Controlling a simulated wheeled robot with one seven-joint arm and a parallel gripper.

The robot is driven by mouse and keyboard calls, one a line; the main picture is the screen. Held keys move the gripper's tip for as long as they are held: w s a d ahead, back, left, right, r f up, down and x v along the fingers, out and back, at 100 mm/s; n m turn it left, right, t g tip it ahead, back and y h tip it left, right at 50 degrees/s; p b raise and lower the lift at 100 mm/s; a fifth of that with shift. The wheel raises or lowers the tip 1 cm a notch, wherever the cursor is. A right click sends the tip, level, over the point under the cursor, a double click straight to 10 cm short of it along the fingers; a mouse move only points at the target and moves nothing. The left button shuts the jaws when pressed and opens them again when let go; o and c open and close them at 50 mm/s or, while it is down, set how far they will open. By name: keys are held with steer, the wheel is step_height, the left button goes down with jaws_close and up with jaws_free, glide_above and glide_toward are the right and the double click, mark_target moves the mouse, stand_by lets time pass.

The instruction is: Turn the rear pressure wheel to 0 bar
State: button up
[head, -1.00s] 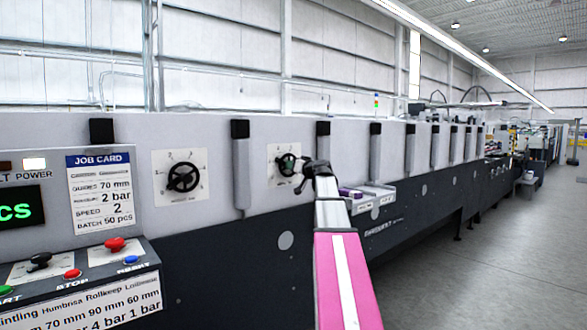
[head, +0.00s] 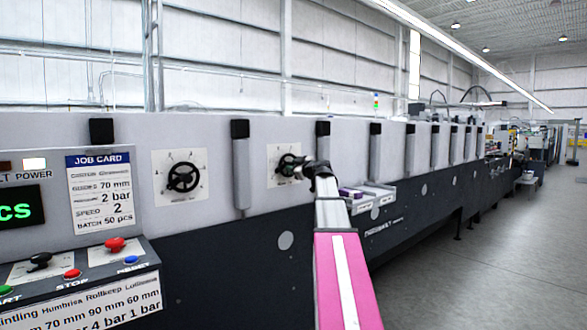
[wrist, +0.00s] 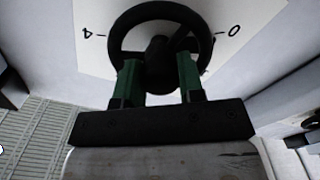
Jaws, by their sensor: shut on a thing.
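The rear pressure wheel, a dark handwheel (head: 284,167) on a white dial plate (head: 273,176), is on the grey machine side in the head view, partly hidden by my arm. In the wrist view the wheel (wrist: 160,18) fills the top centre, with the marks 4 on its left and 0 on its right, both upside down. My gripper (wrist: 160,80) has its two green-padded fingers on either side of the wheel's hub area and is shut on the wheel. In the head view my gripper (head: 297,164) is at the wheel's right side. The wheel's pointer setting cannot be read clearly.
A second black handwheel (head: 183,177) on its own plate is to the left. The job card (head: 99,193) and a control desk (head: 80,278) stand at the far left. A small shelf (head: 370,198) is just right of my arm. The floor at right is clear.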

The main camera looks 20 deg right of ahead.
steer(key=shift+f+n, duration=0.1)
steer(key=shift+n, duration=1)
steer(key=o, duration=0.9)
steer(key=shift+s, duration=0.1)
steer(key=v, duration=1)
steer(key=shift+s+d, duration=0.1)
steer(key=shift+s, duration=0.25)
